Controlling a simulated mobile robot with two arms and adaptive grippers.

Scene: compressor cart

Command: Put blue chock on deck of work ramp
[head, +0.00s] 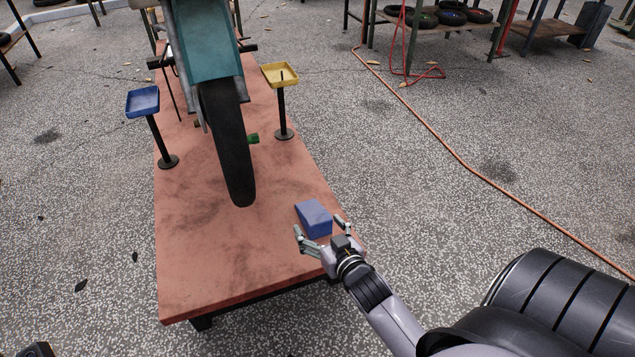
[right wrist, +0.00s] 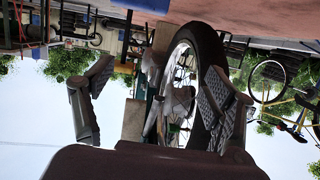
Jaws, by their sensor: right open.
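The blue chock (head: 314,218) is a wedge-shaped block on the reddish deck of the work ramp (head: 205,275), near its right front edge. My right gripper (head: 319,227) is open at the chock's near end, one finger to the left and one to the right of it. In the head view I cannot tell whether the fingers touch it. The right wrist view is upside down, with the open fingers (right wrist: 157,98) spread and the deck (right wrist: 235,15) along the top. My left gripper is not in view.
A teal motorcycle's tyre (head: 228,145) stands on the deck behind and left of the chock. A blue tray stand (head: 143,101) and a yellow tray stand (head: 280,75) flank it. An orange hose (head: 450,150) crosses the floor at right. The deck's front left is bare.

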